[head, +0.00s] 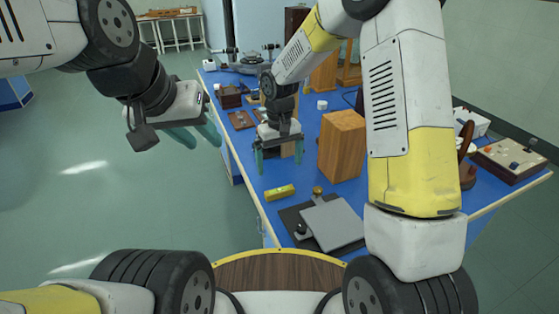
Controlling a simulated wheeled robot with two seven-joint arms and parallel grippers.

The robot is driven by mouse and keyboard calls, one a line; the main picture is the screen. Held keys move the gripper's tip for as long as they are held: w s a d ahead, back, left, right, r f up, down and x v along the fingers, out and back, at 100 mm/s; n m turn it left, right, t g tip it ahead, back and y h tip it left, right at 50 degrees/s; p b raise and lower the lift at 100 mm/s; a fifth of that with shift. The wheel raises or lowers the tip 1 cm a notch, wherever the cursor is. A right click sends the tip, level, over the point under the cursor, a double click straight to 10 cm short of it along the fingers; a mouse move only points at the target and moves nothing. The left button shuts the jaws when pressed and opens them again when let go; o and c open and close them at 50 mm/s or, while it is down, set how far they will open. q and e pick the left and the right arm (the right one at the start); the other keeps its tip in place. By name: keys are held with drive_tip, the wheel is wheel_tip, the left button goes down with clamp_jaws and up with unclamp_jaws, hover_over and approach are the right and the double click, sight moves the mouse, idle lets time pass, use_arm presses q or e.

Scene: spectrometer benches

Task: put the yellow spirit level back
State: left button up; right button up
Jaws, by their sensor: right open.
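My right gripper (279,161) is open, pointing down above the bench just behind the level. Its teal fingers are apart, with nothing seen between them, and it does not appear to touch the level. My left gripper (204,143) is off the bench's left side, over the floor. Its teal fingers look apart and empty.
A wooden block (341,146) stands right of my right gripper. A brass knob (317,192) is near the grey plate. A control box (511,158) sits at the right. The floor at left is clear.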

drive_tip(key=s+d+r+m+t, duration=0.1)
drive_tip(key=s+d+r, duration=0.2)
drive_tip(key=r, duration=0.3)
drive_tip(key=s+d+r+t+y, duration=0.1)
drive_tip(key=s+d+r, duration=0.2)
drive_tip(key=r, duration=0.2)
drive_tip(key=s+d+r+m+t, duration=0.1)
drive_tip(key=s+d+r, duration=0.2)
drive_tip(key=r, duration=0.3)
drive_tip(key=s+d+r+m+t, duration=0.1)
drive_tip(key=s+d+r, duration=0.1)
drive_tip(key=s, duration=0.4)
drive_tip(key=s+d+r+m+t+y, duration=0.1)
drive_tip(key=s+d+r+t, duration=0.1)
drive_tip(key=s, duration=0.5)
drive_tip(key=shift+d+r, duration=0.6)
drive_tip(key=shift+r, duration=0.25)
drive_tip(key=shift+s, duration=0.1)
